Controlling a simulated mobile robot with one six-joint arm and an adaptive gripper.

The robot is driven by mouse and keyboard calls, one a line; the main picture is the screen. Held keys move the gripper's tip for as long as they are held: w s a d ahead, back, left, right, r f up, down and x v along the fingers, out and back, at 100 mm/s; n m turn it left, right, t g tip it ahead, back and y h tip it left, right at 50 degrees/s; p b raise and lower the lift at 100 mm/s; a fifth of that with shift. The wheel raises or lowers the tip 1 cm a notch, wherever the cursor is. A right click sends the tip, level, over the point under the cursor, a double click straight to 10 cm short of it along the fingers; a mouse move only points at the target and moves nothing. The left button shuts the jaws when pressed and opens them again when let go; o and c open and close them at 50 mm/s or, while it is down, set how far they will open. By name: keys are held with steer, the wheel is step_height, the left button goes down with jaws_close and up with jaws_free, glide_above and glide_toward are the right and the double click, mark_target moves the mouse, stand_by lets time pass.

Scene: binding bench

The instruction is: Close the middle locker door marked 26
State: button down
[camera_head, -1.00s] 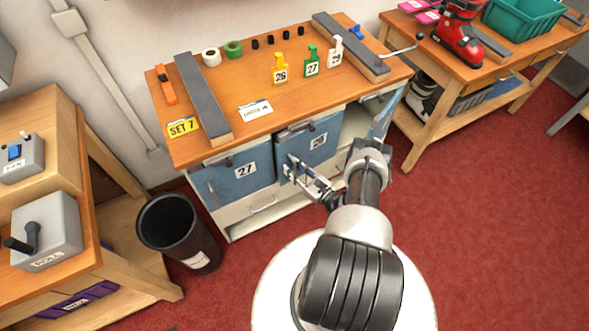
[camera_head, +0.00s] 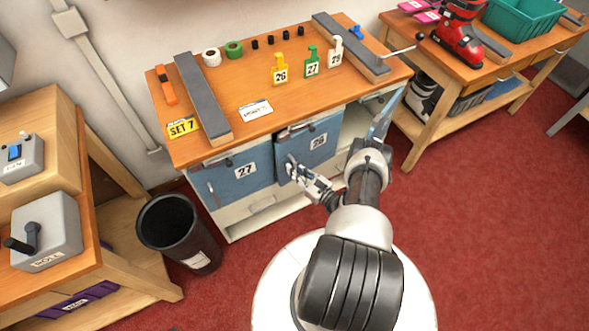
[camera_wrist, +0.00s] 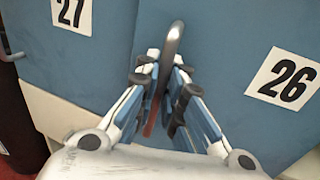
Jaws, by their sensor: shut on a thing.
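The blue locker door marked 26 (camera_head: 322,155) is the middle one under the bench. It also fills the right of the wrist view (camera_wrist: 235,50). Its face looks close to the front of the locker, but I cannot tell whether it is fully flush. A curved metal handle (camera_wrist: 174,38) stands out near the door's left edge. My gripper (camera_head: 294,165) is at that edge, with its fingers shut around the handle; in the wrist view the fingers (camera_wrist: 163,78) lie on both sides of it.
The door marked 27 (camera_head: 227,181) stands just left of door 26. The right compartment is open, with its door (camera_head: 381,122) swung out at the right. A black bin (camera_head: 172,228) stands at the lower left. The red floor (camera_head: 480,240) is free on the right.

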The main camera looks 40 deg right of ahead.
steer(key=shift+w+f+b, duration=0.1)
steer(key=shift+w+b, duration=0.9)
steer(key=shift+w, duration=0.45)
steer(key=shift+d, duration=0.1)
steer(key=c, duration=1.7)
jaws_free()
steer(key=shift+s, duration=0.15)
steer(key=s, duration=1.2)
steer(key=shift+d, duration=0.3)
steer(key=shift+w+r, duration=0.15)
steer(key=shift+r, duration=0.05)
